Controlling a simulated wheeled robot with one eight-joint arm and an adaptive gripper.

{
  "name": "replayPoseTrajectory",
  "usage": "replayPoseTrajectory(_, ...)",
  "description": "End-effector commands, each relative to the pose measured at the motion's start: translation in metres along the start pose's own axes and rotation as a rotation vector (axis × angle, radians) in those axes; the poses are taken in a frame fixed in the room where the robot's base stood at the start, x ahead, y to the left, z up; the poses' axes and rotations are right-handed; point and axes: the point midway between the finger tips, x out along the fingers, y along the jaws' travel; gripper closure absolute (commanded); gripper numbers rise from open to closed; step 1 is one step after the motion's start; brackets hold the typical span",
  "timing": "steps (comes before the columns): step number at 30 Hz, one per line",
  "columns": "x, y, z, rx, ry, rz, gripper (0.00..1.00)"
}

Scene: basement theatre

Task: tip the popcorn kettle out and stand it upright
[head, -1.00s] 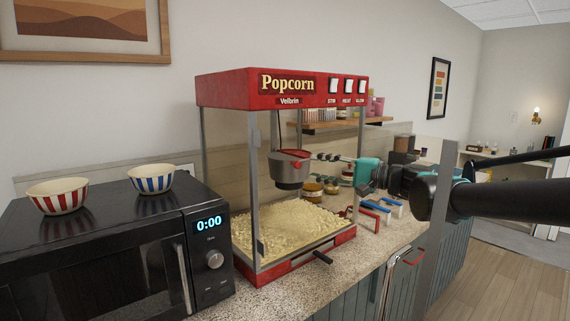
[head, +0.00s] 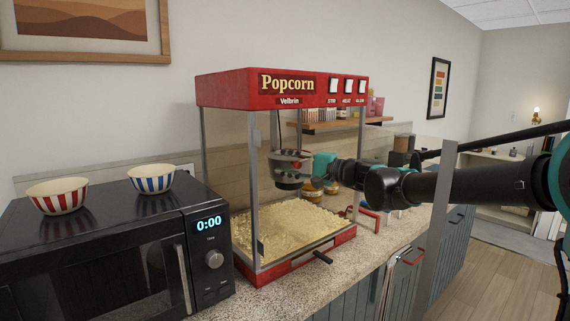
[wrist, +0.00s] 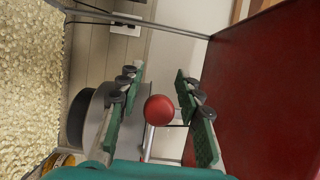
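The popcorn kettle (head: 289,183) hangs upright inside the glass-sided popcorn machine (head: 281,90), above the popcorn. In the wrist view its steel and dark body (wrist: 97,118) is at the left, partly hidden by a finger. A red ball knob (wrist: 159,110) on a metal stem shows between my fingers. My gripper (wrist: 159,75) is open, with one green-padded finger on each side of the knob and gaps on both sides. In the head view my gripper (head: 300,163) is inside the machine at the kettle's upper side and hides part of it.
Loose popcorn (head: 285,228) covers the machine's floor. A metal post (head: 254,190) stands at its front corner. A black microwave (head: 120,250) with two striped bowls is at the left. Red-handled (head: 368,217) items lie on the counter below my arm. A red panel (wrist: 265,90) is close beside my right finger.

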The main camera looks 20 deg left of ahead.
Motion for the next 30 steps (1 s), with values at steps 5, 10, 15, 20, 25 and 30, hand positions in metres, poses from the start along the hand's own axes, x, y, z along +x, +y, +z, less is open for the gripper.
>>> replayPoseTrajectory(5,0.000,0.000,0.000,0.000,0.000,0.000,0.82)
replayPoseTrajectory(10,0.000,0.000,0.000,0.000,0.000,0.000,1.00)
replayPoseTrajectory(15,-0.001,0.000,0.000,0.000,0.000,0.000,1.00)
replayPoseTrajectory(20,-0.001,0.000,0.000,0.000,0.000,0.000,1.00)
replayPoseTrajectory(25,0.000,-0.001,-0.002,0.013,0.000,-0.006,1.00)
replayPoseTrajectory(30,0.001,-0.006,-0.010,0.067,0.001,-0.028,1.00)
